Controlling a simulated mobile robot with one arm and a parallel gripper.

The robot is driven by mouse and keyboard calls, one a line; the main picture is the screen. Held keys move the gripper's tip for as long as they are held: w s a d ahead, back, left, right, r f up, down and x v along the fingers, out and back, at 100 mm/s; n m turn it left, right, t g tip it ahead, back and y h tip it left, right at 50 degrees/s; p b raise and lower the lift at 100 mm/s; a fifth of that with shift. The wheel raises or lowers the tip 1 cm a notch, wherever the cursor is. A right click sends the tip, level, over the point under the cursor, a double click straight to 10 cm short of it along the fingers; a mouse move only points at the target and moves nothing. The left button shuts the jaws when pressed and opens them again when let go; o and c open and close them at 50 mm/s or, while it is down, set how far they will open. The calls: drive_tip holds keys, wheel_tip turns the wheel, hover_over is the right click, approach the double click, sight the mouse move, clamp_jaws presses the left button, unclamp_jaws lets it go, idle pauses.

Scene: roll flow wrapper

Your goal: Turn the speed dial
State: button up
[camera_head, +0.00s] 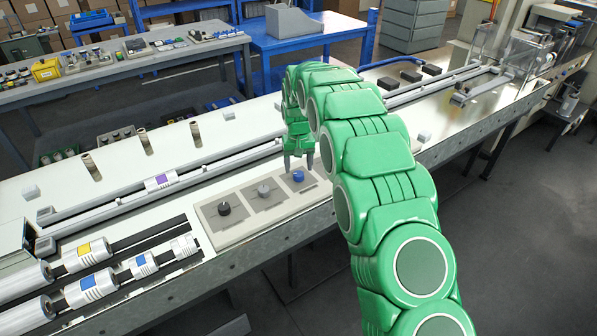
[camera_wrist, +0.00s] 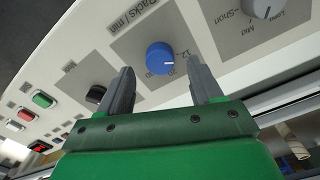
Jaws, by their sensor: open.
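The speed dial, a blue knob with a white pointer line, is on a grey square plate marked "packs/min" in the wrist view (camera_wrist: 160,58). The pointer is near the 20 mark. In the head view the blue dial (camera_head: 298,176) is at the right of a row of dials on the front panel. My gripper (camera_head: 299,158) is open just above it, pointing down. In the wrist view the two fingers (camera_wrist: 160,68) stand on either side of the blue dial with gaps to both. Whether the fingertips are level with the knob is hard to tell.
A grey dial (camera_head: 264,190) and a black dial (camera_head: 224,208) are to the left on the same panel (camera_head: 230,239). The wrist view shows a black knob (camera_wrist: 96,93), a green button (camera_wrist: 44,99) and a red button (camera_wrist: 27,115) on the blue dial's other side. My arm hides these in the head view.

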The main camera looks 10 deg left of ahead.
sight(298, 173)
drive_tip(key=shift+f, duration=1.55)
drive_tip(key=c, duration=1.1)
drive_tip(key=shift+o, duration=0.2)
drive_tip(key=shift+m, duration=0.4)
drive_tip(key=m, duration=0.5)
drive_tip(key=shift+m, duration=0.3)
drive_tip(key=m, duration=0.5)
drive_tip(key=shift+r, duration=0.1)
drive_tip(key=shift+m, duration=0.4)
